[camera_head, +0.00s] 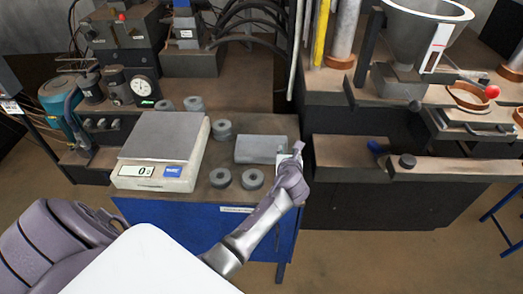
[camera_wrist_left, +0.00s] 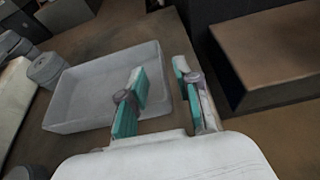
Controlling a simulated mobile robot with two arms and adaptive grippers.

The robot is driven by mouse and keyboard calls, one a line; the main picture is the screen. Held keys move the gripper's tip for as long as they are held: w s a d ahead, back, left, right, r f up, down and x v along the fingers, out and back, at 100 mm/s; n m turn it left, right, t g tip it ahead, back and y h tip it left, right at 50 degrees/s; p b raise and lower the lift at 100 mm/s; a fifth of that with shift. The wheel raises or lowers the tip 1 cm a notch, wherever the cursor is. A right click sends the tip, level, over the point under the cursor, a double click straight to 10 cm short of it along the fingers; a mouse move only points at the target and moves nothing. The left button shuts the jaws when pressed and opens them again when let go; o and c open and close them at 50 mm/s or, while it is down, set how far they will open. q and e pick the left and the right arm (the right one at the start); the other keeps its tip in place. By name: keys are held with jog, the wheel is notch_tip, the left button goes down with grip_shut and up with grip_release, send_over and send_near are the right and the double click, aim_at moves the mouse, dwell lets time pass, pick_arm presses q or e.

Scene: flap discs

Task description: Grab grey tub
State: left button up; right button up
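The grey tub (camera_head: 258,149) is a shallow, open rectangular tray lying on the blue-fronted bench, right of the scale. In the left wrist view the tub (camera_wrist_left: 85,95) looks empty. My left gripper (camera_head: 291,158) is at the tub's right end. In the left wrist view the left gripper (camera_wrist_left: 160,74) is open, with teal finger pads apart. One finger is over the inside of the tub and the other is outside its right wall. Whether either pad touches the wall cannot be told. My right gripper is not in view.
A scale (camera_head: 160,150) reading 0 stands left of the tub. Several grey discs (camera_head: 222,130) lie around the tub, some in front (camera_head: 252,179). A brown-topped block (camera_head: 350,158) stands close to the right, beyond a narrow gap. A hopper (camera_head: 415,40) stands behind it.

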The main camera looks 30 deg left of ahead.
pick_arm(q)
jog(key=x, duration=0.2)
jog(key=shift+w+f, duration=0.1)
jog(key=shift+w, duration=0.25)
jog(key=shift+w+a+f, duration=0.15)
jog(key=shift+w+a, duration=0.05)
jog(key=shift+c, duration=0.5)
jog(key=c, duration=0.5)
grip_shut()
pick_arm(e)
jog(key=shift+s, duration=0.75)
